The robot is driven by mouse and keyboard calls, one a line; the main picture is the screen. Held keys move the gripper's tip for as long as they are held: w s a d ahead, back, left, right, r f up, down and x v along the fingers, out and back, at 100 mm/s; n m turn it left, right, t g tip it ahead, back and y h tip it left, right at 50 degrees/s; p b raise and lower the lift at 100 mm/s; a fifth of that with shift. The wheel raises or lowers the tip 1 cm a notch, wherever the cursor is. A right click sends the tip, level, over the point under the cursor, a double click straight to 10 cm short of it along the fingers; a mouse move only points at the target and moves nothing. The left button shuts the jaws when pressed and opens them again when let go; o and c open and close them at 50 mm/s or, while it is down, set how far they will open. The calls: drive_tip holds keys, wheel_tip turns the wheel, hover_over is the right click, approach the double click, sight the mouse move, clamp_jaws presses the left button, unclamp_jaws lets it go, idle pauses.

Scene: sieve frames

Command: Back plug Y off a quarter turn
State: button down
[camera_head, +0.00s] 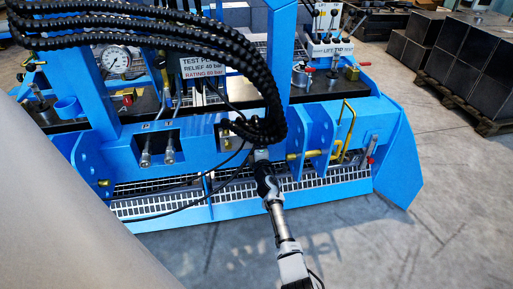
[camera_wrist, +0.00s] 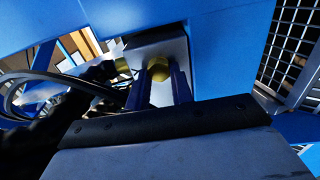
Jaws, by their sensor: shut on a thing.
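My gripper (camera_head: 261,155) is at the front face of the blue machine (camera_head: 205,152), under the thick bundle of black hoses. In the wrist view its two dark blue fingers (camera_wrist: 160,78) stand on either side of a brass-yellow plug (camera_wrist: 159,71) and are shut on it. The plug sits at the underside of a grey metal block (camera_wrist: 155,46). A second brass piece (camera_wrist: 121,66) shows left of it on the same block. No letter Y can be read. In the head view the held plug is hidden by my gripper and the hoses.
Black hoses (camera_head: 190,32) arch close above my gripper, and thin black hoses (camera_wrist: 50,80) pass left of it. A brass pipe (camera_head: 345,130) and blue brackets (camera_head: 321,138) stand to the right. Metal grating (camera_head: 290,181) lies below. The front floor (camera_head: 370,240) is clear.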

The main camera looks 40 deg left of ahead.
drive_tip(key=n, duration=0.5)
drive_tip(key=shift+n+b, duration=0.3)
drive_tip(key=shift+n, duration=0.1)
idle(0.4)
drive_tip(key=c, duration=1.2)
unclamp_jaws()
drive_tip(key=shift+f, duration=0.1)
drive_tip(key=shift+s+d, duration=0.1)
drive_tip(key=shift+d, duration=0.05)
